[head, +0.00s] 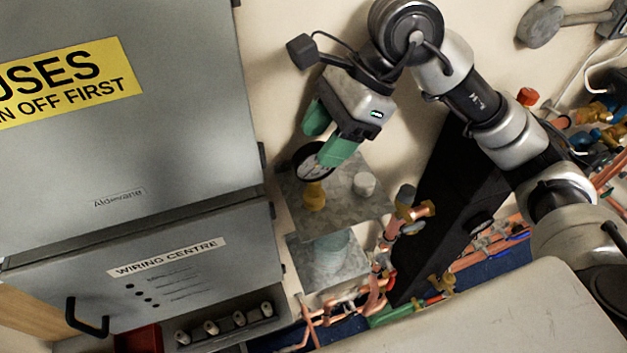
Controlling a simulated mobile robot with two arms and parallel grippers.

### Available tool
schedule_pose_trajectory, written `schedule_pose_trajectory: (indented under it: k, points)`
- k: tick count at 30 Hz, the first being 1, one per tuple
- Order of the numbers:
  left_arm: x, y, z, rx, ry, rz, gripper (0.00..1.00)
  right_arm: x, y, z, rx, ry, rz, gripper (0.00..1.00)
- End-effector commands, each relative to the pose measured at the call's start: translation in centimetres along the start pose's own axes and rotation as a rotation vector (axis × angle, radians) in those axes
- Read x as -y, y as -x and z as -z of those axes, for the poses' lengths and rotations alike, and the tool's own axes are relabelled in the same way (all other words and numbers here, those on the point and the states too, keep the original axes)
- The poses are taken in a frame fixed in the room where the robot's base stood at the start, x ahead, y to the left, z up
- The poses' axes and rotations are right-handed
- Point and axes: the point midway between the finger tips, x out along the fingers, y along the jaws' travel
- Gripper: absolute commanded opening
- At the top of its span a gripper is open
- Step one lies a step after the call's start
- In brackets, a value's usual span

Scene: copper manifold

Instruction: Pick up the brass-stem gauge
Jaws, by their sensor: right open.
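The brass-stem gauge stands on a grey metal shelf (345,210). Its round dial with a black rim (304,170) is at the top, and its brass stem (313,196) is below. My right gripper (318,146) has green fingers and is open, directly above and at the dial. One finger overlaps the right part of the dial and hides it. I cannot tell whether the finger touches the gauge. My left gripper is not in view.
A small grey cylinder (364,184) stands on the shelf to the right of the gauge. A large grey cabinet (130,170) is close on the left. Copper pipes (375,290) with brass fittings run below and to the right. A black panel (445,200) stands right of the shelf.

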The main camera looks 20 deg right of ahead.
Motion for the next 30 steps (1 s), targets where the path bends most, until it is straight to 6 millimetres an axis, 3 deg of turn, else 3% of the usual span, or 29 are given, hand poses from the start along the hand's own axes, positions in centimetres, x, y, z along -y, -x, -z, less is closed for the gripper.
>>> schedule_pose_trajectory:
  k: [12, 21, 30]
  points:
    - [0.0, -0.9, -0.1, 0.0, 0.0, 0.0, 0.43, 0.2, -5.0, 0.3, 0.0, 0.001, -0.001, 0.55]
    - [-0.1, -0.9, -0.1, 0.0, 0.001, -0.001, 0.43, 0.3, -5.4, 0.3, -0.001, 0.001, 0.001, 0.55]
    - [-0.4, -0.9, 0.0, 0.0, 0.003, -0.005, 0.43, 0.3, -5.3, 0.3, -0.001, 0.001, 0.001, 0.09]
